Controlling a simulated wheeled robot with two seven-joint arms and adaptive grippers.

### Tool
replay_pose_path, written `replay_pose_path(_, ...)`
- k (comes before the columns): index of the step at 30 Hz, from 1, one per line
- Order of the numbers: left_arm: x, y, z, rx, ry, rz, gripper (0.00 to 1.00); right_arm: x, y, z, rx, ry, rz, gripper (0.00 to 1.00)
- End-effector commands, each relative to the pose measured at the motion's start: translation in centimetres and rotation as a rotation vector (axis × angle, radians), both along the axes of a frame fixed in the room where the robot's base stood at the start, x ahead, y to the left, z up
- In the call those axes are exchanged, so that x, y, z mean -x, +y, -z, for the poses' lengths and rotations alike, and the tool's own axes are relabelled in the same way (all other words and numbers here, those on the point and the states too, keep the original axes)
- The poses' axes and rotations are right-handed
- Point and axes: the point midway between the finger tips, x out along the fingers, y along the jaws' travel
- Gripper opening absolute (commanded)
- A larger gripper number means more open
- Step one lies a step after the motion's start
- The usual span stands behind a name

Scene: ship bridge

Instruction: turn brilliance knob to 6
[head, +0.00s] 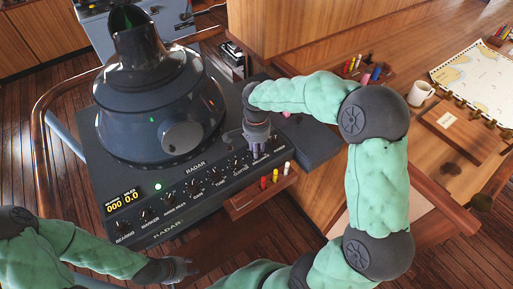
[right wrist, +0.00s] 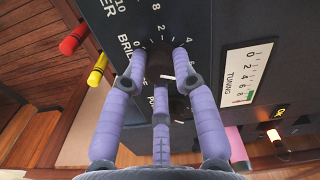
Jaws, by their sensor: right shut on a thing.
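The brilliance knob (right wrist: 157,66) is a small dark knob on the black radar panel (head: 181,204). In the right wrist view its label is partly covered by my finger. My right gripper (right wrist: 159,68) has its purple fingers closed around the knob. In the head view this gripper (head: 256,152) reaches down to the right end of the knob row and hides the knob. I cannot read the knob's setting. My left gripper (head: 178,269) is low in the head view, apart from the panel; whether its fingers are open is unclear.
The radar hood (head: 134,38) rises behind the panel. A small wooden tray (head: 237,207) with coloured markers juts out from the panel's front. A TUNING scale (right wrist: 246,72) is beside the knob. A mug (head: 421,93) and a chart (head: 478,73) are on the desk at right.

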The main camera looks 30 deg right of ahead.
Motion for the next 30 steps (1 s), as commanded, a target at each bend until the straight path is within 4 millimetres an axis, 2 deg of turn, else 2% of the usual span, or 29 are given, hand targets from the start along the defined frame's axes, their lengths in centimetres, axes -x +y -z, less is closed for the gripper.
replay_pose_path(12, 0.0, 0.0, 0.0, 0.000, 0.000, 0.000, 0.40, 0.0, 0.0, 0.0, -0.001, 0.000, 0.006, 0.00)
replay_pose_path(13, 0.0, 0.0, 0.0, 0.000, 0.000, 0.000, 0.40, 0.0, 0.0, 0.0, -0.001, 0.000, 0.006, 0.37)
replay_pose_path(15, 0.0, 0.0, 0.0, 0.000, 0.000, 0.000, 0.40, 0.0, 0.0, 0.0, -0.001, 0.000, 0.006, 0.52)
replay_pose_path(25, 0.0, 0.0, 0.0, 0.000, 0.000, 0.000, 0.40, 0.0, 0.0, -0.1, 0.000, 0.000, 0.005, 0.52)
replay_pose_path(30, 0.0, 0.0, 0.0, 0.000, 0.000, 0.000, 0.40, -0.1, 0.0, -1.5, 0.000, -0.003, 0.005, 0.52)
